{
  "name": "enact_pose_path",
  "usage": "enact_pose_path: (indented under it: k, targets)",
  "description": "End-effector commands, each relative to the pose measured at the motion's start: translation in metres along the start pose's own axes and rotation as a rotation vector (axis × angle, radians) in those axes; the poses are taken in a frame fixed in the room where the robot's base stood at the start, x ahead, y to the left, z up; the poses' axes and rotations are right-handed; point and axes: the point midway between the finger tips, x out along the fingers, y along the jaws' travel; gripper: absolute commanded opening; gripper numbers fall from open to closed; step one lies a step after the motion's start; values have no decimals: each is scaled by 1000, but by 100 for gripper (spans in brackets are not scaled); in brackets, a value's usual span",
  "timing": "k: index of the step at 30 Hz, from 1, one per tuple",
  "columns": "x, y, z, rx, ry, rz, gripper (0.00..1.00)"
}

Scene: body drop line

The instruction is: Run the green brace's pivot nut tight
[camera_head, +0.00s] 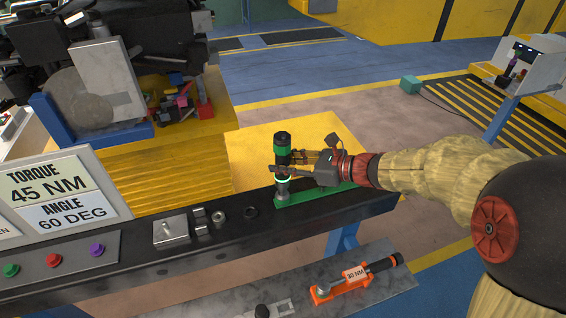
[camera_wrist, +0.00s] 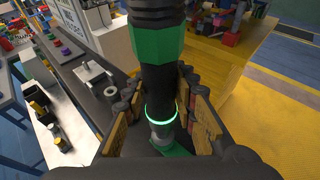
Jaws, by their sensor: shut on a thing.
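My gripper (camera_head: 300,166) is shut on a black and green power tool (camera_head: 282,147), which stands upright over the left end of the green brace (camera_head: 325,192). The brace lies flat on the dark rail. In the wrist view the tool (camera_wrist: 158,60) fills the middle, with a lit green ring low on its body and a grey socket below. The socket sits at the brace (camera_wrist: 180,150); the pivot nut is hidden under it, so I cannot tell how they meet.
A sign (camera_head: 55,190) reads torque 45 NM, angle 60 DEG. Coloured buttons (camera_head: 54,261), a metal block (camera_head: 171,230) and small nuts or rings (camera_head: 219,217) lie left along the rail.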

Motion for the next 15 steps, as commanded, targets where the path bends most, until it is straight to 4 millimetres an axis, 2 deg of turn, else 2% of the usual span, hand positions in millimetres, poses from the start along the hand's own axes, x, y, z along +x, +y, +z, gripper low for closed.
enact_pose_path:
  k: [15]
  targets:
    - [-9, -1, 28, -3, -4, -1, 0]
